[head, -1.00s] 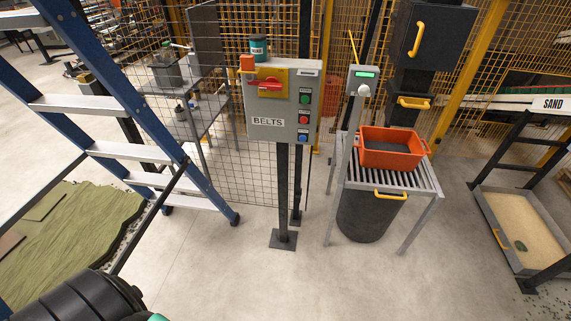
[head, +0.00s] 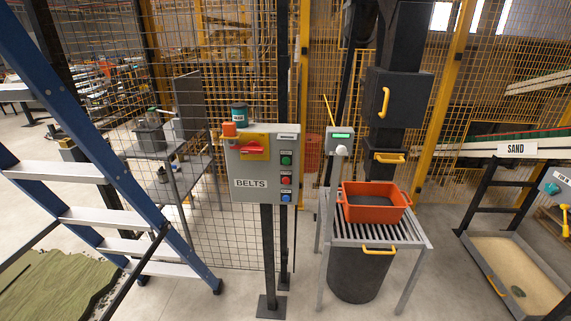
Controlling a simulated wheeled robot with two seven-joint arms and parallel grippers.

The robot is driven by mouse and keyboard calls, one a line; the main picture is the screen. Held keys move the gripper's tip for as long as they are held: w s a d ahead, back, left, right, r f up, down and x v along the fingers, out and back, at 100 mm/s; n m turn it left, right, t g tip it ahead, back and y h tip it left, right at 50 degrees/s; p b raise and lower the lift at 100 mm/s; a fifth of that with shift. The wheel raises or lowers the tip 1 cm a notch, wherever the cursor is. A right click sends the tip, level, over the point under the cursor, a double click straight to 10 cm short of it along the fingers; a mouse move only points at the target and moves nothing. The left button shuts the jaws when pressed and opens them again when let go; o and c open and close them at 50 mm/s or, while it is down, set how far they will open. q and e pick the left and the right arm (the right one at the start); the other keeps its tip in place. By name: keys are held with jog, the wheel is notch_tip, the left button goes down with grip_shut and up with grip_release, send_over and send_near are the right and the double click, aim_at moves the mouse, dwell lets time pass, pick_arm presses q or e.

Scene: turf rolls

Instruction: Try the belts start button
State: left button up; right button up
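The grey BELTS control box (head: 263,165) stands on a dark post in the middle of the head view. Its right side has a column of buttons: a green one (head: 286,160) on top, a red one (head: 286,180) below it and a blue one (head: 286,197) at the bottom. The green button's label is too small to read. A red rotary handle (head: 250,148) on a yellow plate sits at the upper left of the box. An orange block (head: 229,129) is at its top left corner. Neither gripper is in view.
A blue stepladder (head: 110,150) stands at the left. A sand tray (head: 480,270) lies at the far right. The floor before the box is clear.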

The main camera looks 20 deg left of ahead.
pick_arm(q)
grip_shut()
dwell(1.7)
